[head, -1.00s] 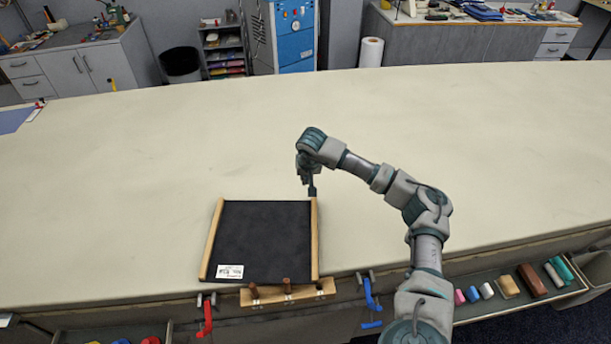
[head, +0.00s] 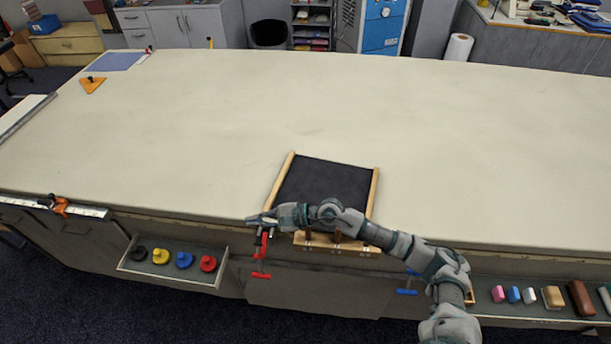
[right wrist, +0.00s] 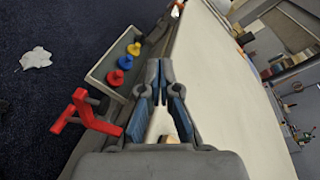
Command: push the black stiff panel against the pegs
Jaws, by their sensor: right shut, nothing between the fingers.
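The black stiff panel (head: 325,182) lies flat between two wooden rails, left (head: 282,178) and right (head: 374,193), at the table's front edge. In the head view my right forearm crosses its near part and hides its front edge, so contact with the pegs cannot be seen. The brown pegs (head: 337,237) stand on a wooden block (head: 352,247) at the table edge, partly covered by my arm. My right gripper (head: 254,218) is shut and empty, pointing left past the panel's near left corner. It also shows in the right wrist view (right wrist: 161,70). My left gripper is out of view.
A red clamp (head: 261,258) hangs at the table edge just below my right gripper, and a blue clamp (head: 407,284) hangs further right. A tray (head: 140,268) of coloured knobs is left below. The table (head: 200,120) behind the panel is clear.

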